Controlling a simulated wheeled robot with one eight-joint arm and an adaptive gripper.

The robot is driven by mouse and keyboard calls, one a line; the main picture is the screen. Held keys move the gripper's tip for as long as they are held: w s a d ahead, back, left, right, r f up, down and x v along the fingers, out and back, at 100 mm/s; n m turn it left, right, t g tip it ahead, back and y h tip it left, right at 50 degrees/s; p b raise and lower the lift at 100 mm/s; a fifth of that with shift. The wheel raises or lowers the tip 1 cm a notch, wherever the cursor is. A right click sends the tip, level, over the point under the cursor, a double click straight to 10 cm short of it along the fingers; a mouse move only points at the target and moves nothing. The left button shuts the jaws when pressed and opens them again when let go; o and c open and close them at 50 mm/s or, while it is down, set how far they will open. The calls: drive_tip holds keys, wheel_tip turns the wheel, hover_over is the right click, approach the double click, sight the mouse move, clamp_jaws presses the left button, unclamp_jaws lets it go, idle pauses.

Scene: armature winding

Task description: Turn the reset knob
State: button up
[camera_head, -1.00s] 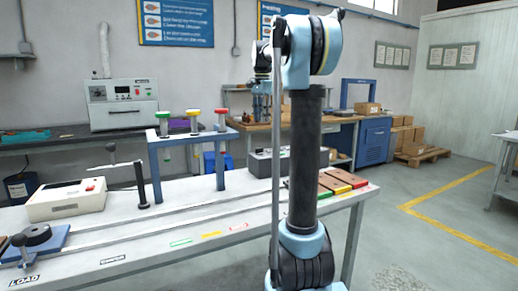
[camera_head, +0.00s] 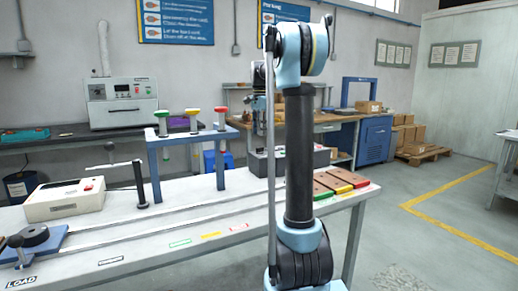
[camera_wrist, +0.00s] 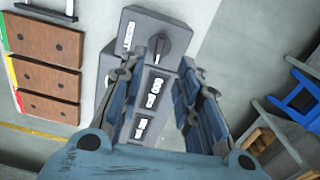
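The reset knob (camera_wrist: 158,45) is a black knob on a grey control box (camera_wrist: 133,32), next to a white RESET label in the wrist view. The same grey box (camera_head: 320,158) stands at the back of the table in the head view, partly behind my arm; its knob is not clear there. My gripper (camera_wrist: 160,76) is open and empty above the box. Its two blue-grey fingers lie on either side of the box's labelled face, with the knob seen just past the fingertips, between their lines. I see no contact with the knob.
Brown blocks (camera_wrist: 48,75) with coloured ends lie left of the box in the wrist view. A blue stand (camera_head: 155,170) with coloured-topped posts and a white device (camera_head: 65,200) are on the table (camera_head: 150,225). Blue frames and a wooden surface lie right of the gripper.

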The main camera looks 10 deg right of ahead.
sight(260, 150)
wheel_tip(260, 150, down, 8)
drive_tip(key=shift+f, duration=0.2)
idle(0.3)
clamp_jaws()
